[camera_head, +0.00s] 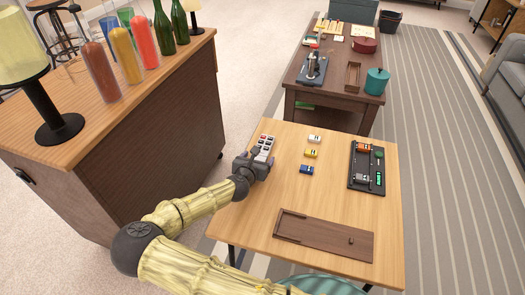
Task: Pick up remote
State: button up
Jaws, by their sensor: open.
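A small light-coloured remote (266,143) with dark and reddish buttons lies near the far left edge of the light wooden table. My gripper (261,157) is open, low over the table at its left edge, with its fingers at the near end of the remote. The near part of the remote is hidden by my gripper. I cannot tell whether the fingers touch it.
White (314,139), yellow (310,153) and blue (306,170) toy cars stand right of the remote. A black tray (354,181) holds more cars at the right. A bar cabinet (150,125) with bottles and a lamp rises at left.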

jog(key=shift+s, duration=0.1)
jog(key=c, duration=1.1)
jog(key=shift+c, duration=0.2)
notch_tip(320, 180, up, 10)
jog(key=p, duration=0.3)
jog(key=shift+p, duration=0.3)
notch_tip(320, 180, up, 16)
jog(key=n+y+p, duration=0.2)
jog(key=p, duration=2.1)
send_over(258, 159)
jog(key=s+d, duration=0.2)
jog(key=d, duration=0.4)
jog(key=s+d+r+n+y+p, duration=0.1)
jog(key=s+d+r+p, duration=0.1)
jog(key=r+p, duration=0.7)
jog(key=s+d+r+n+t+y+p, duration=0.1)
jog(key=s+d+r+y+p, duration=0.1)
jog(key=r+p, duration=0.8)
jog(key=s+d+p, duration=0.1)
jog(key=s+p, duration=0.1)
jog(key=p, duration=0.3)
jog(key=shift+s+p, duration=0.3)
jog(key=shift+s, duration=0.1)
